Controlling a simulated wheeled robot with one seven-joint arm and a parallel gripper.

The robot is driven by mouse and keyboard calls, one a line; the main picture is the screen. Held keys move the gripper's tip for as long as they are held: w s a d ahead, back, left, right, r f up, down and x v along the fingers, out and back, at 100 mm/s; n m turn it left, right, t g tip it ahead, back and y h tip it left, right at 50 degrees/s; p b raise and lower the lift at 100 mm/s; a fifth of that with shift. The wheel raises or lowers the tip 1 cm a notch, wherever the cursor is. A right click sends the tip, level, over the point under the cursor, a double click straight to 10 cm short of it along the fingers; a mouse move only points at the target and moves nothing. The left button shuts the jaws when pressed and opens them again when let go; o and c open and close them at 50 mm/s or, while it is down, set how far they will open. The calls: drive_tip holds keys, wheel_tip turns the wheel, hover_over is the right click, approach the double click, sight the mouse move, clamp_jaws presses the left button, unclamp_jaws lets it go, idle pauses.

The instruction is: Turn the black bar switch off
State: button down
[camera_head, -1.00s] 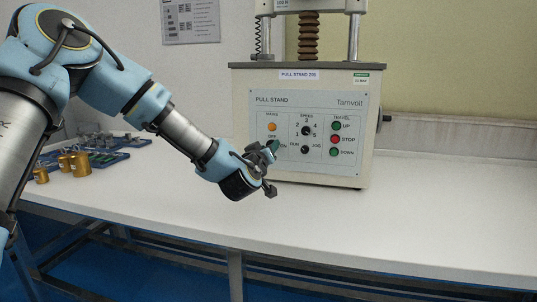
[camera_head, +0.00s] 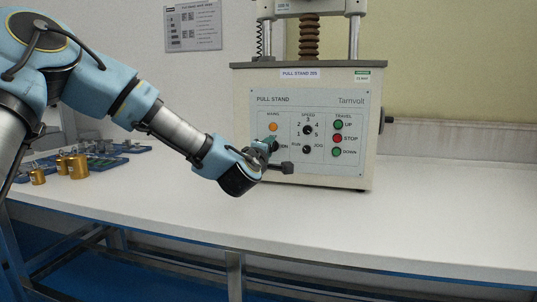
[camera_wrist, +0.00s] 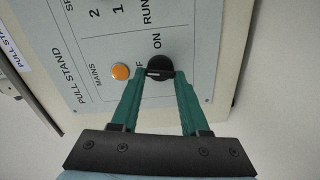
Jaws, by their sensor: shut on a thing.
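The black bar switch (camera_wrist: 160,61) is on the front panel of the pull stand (camera_head: 262,180), below the orange MAINS lamp (camera_head: 273,127). In the wrist view, its round black body shows between my green fingertips, beside the ON label. My gripper (camera_wrist: 160,75) is shut on its bar, with one finger on each side. The OFF label is partly covered by a finger. Which label the bar points to cannot be told. In the head view, my gripper (camera_head: 271,146) is at the panel's lower left and hides the switch.
A speed knob (camera_head: 308,130) and a RUN/JOG knob (camera_head: 307,149) are just right of my gripper. Travel buttons (camera_head: 338,139) are farther right. Brass weights (camera_head: 77,167) and blue trays stand at the left. The table front (camera_head: 400,225) is clear.

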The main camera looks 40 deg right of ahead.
drive_tip(key=shift+f+n+b, duration=0.1)
drive_tip(key=shift+n+b, duration=0.3)
drive_tip(key=shift+n, duration=0.7)
drive_tip(key=shift+c, duration=2)
unclamp_jaws()
drive_tip(key=v, duration=1.1)
